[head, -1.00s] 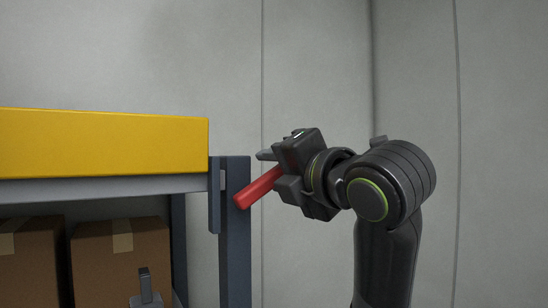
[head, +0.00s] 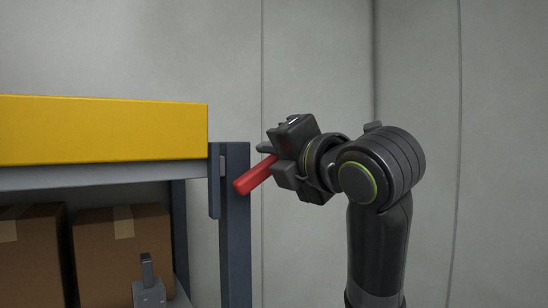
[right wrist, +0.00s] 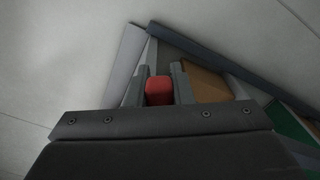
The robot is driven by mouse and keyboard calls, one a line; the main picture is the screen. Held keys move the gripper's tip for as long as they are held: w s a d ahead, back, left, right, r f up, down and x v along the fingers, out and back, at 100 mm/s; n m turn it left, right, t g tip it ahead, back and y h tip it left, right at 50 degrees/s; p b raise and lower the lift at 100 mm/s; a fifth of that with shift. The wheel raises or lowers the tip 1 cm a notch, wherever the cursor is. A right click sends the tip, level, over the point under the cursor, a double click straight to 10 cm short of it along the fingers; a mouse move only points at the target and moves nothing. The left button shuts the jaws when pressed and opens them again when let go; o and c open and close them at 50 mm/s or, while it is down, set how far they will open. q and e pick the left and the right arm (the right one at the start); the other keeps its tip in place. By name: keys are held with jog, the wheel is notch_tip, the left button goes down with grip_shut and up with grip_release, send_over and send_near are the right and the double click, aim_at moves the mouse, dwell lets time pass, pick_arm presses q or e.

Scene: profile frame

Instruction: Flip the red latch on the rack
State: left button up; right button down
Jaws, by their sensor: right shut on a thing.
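The red latch (head: 254,176) is a bar at the dark blue upright post (head: 236,230) of the rack, tilted up to the right from its lower end at the post. My right gripper (head: 270,160) comes in from the right and is shut on the latch's upper part. In the right wrist view the red latch (right wrist: 159,91) lies between the two fingers of my right gripper (right wrist: 160,80).
A yellow beam (head: 105,130) runs along the rack's upper shelf. Cardboard boxes (head: 95,255) stand on the shelf below it. A plain grey wall (head: 310,60) stands behind, and the space right of the post is open around my right arm.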

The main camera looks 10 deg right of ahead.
jog(key=shift+a+r+n+b, duration=0.25)
jog(key=shift+n+b, duration=0.2)
jog(key=shift+n, duration=0.25)
jog(key=c, duration=1.3)
grip_release()
jog(key=shift+s+r, duration=0.1)
jog(key=shift+d, duration=0.1)
